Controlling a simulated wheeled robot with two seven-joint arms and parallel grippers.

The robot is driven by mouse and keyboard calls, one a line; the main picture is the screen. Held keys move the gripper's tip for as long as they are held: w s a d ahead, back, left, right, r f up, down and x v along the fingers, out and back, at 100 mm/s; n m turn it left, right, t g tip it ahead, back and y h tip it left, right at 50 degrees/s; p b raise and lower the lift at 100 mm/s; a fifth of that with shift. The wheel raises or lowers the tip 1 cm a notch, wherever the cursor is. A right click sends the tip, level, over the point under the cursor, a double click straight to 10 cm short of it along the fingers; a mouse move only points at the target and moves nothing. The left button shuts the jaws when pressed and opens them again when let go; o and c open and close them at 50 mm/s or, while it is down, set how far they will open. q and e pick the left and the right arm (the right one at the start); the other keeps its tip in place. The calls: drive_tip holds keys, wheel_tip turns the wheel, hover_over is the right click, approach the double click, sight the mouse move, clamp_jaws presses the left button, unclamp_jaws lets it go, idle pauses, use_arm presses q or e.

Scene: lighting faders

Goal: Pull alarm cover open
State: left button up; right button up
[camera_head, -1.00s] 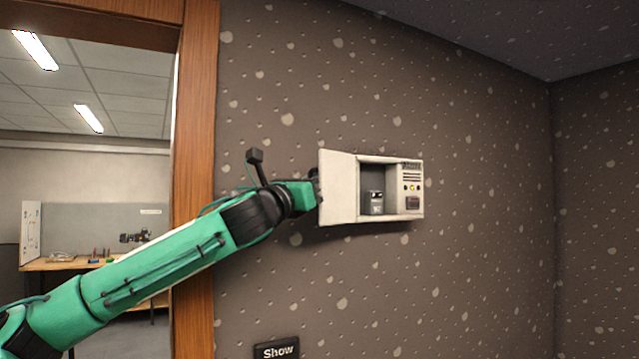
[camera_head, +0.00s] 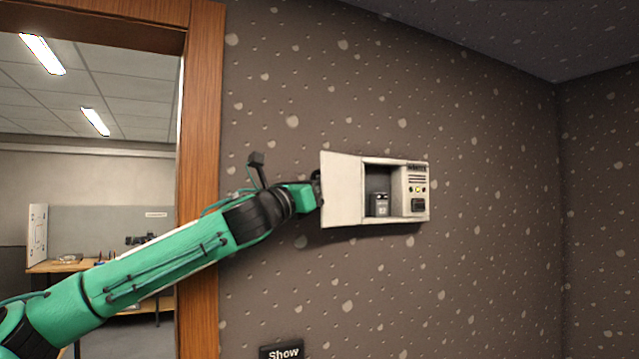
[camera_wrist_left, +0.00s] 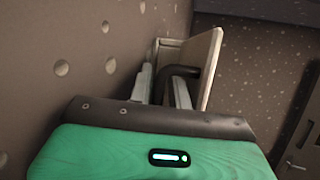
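The pale alarm cover (camera_head: 342,190) stands swung open to the left of the wall-mounted alarm box (camera_head: 414,207). Inside the box is a recess with a small grey part (camera_head: 379,204). My left gripper (camera_head: 317,188) is at the cover's free left edge, its fingers mostly hidden behind the cover in the head view. In the left wrist view, the fingers of my left gripper (camera_wrist_left: 163,88) are on either side of a dark bent handle (camera_wrist_left: 184,71) on the cover (camera_wrist_left: 209,67), and look closed on it. My right gripper is not in view.
A wooden door frame (camera_head: 203,190) stands left of the box, behind my left arm. Through it shows a room with a workbench (camera_head: 60,266). A dark "Show" sign (camera_head: 282,352) is low on the wall. The wall right of the box is clear.

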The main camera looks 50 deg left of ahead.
use_arm(q)
drive_tip(key=shift+s, duration=0.1)
drive_tip(key=b+v, duration=0.7)
drive_tip(key=v, duration=0.6)
drive_tip(key=shift+s+f+b, duration=0.25)
drive_tip(key=shift+b, duration=0.15)
